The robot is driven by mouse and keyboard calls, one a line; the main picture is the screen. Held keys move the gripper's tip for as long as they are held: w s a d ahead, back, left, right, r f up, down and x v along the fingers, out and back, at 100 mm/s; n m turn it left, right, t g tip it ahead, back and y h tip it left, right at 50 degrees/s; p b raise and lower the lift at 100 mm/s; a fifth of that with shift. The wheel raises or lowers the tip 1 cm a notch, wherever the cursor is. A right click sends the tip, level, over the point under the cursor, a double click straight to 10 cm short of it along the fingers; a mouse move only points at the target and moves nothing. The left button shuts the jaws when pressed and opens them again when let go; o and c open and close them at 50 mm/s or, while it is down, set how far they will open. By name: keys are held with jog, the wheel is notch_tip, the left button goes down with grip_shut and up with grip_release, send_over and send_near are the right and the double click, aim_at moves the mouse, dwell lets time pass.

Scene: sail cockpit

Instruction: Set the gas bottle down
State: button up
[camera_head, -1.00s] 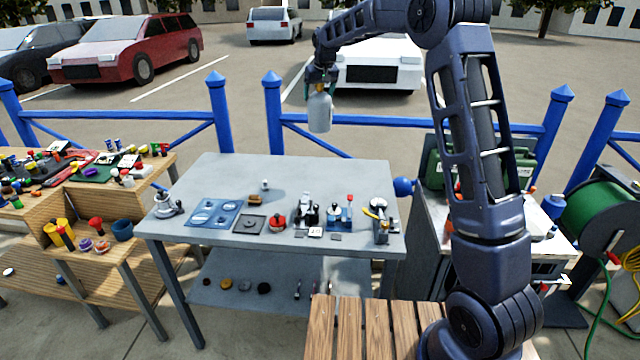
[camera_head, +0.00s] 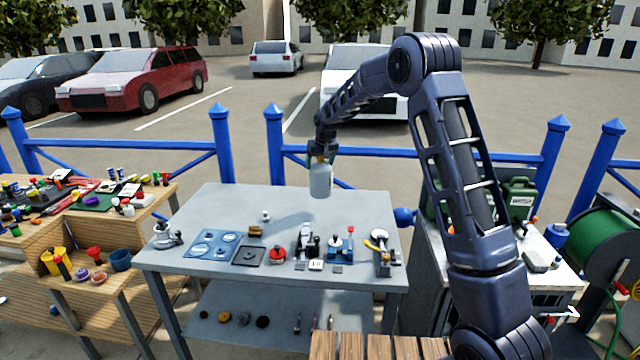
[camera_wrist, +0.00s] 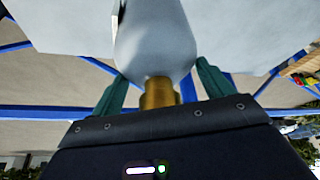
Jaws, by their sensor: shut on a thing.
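The gas bottle (camera_head: 320,181) is a pale grey cylinder with a brass neck, hanging upright under my gripper (camera_head: 322,158) in the head view. It is over the back part of the grey table (camera_head: 340,207), and I cannot tell exactly how far its base is above the top. In the wrist view the grey bottle (camera_wrist: 155,40) fills the top middle, with its brass neck (camera_wrist: 160,92) between the green fingers of my gripper (camera_wrist: 158,88). My gripper is shut on the bottle at its neck.
A blue plate (camera_head: 213,244), a red item (camera_head: 277,254) and several small fittings line the table's front half. A small white piece (camera_head: 266,215) stands near the middle. The back left of the table is clear. Blue fence rails (camera_head: 390,152) run behind.

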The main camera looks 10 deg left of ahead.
aim_at(320, 182)
jog(key=shift+f, duration=4.3)
jog(key=o, duration=2)
jog(key=shift+f, duration=0.15)
